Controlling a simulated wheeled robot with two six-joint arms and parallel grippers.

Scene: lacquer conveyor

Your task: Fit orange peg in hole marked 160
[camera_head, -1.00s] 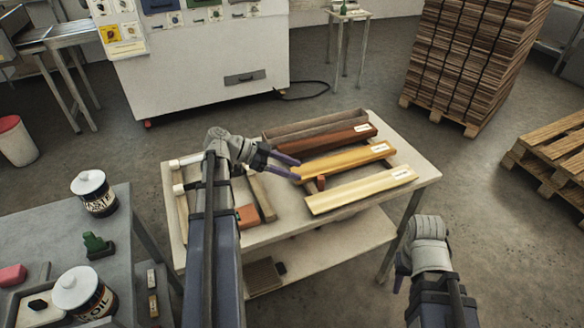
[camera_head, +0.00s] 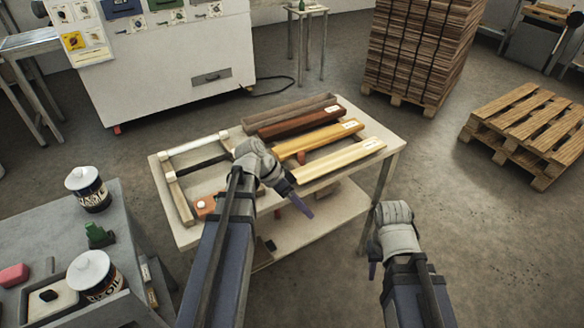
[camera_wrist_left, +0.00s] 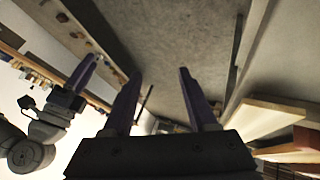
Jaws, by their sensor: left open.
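No orange peg and no legible 160 mark can be made out. An orange block (camera_head: 205,206) with a small white round spot lies at the table's front left, partly behind my left arm. My left gripper (camera_head: 301,204) is at the table's front edge, to the right of that block. In the left wrist view its two purple fingers (camera_wrist_left: 160,95) are apart with nothing between them. My right gripper (camera_head: 373,264) is low, right of the table; its jaw opening is unclear. It also seems to show at the left of the left wrist view (camera_wrist_left: 83,76).
Labelled beams lie on the table: pale (camera_head: 340,168), yellow (camera_head: 315,142) and dark red (camera_head: 298,124). A frame (camera_head: 176,190) lies at the table's left. A grey bench (camera_head: 130,240) with cans (camera_head: 88,190) stands left.

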